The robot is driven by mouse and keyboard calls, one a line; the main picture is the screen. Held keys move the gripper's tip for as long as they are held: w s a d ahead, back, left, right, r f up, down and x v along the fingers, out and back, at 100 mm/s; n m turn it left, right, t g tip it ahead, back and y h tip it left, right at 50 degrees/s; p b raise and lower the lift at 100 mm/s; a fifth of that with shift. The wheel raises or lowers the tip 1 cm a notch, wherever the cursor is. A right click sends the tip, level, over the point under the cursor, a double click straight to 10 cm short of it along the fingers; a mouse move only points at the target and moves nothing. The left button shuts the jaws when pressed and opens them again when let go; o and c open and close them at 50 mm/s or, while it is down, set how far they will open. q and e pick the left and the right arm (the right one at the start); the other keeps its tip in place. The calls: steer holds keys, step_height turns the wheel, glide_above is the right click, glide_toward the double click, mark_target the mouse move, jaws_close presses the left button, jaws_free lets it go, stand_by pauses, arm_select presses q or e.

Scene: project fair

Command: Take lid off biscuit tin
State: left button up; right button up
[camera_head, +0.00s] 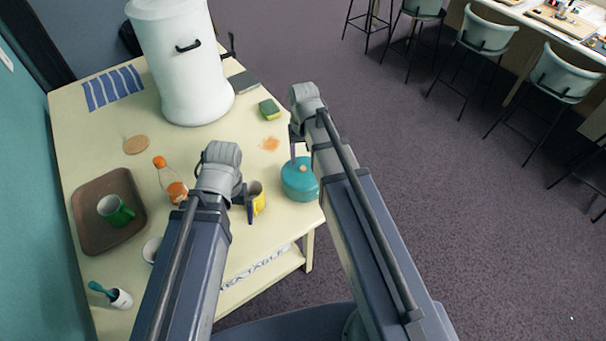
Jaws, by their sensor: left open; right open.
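A round teal tin (299,188) stands near the right edge of the cream table. Its lid (300,170), with a small orange-brown knob, appears to be on it. My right gripper (294,148) is open and empty, just above and behind the tin in the picture; I cannot tell its exact height. My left gripper (245,200) is open beside a yellow mug (259,198), left of the tin, and partly covers the mug. I cannot tell whether it touches the mug.
On the table (130,260) stand a large white container (185,70), an orange-capped bottle (168,180), a brown tray (90,205) with a green mug (115,211), and a green-yellow sponge (269,109). Open floor lies to the right.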

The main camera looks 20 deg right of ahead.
mark_target(303, 167)
step_height(303, 167, down, 4)
steer(key=b, duration=0.3)
steer(key=shift+w+f, duration=0.1)
jaws_close()
stand_by(0.5)
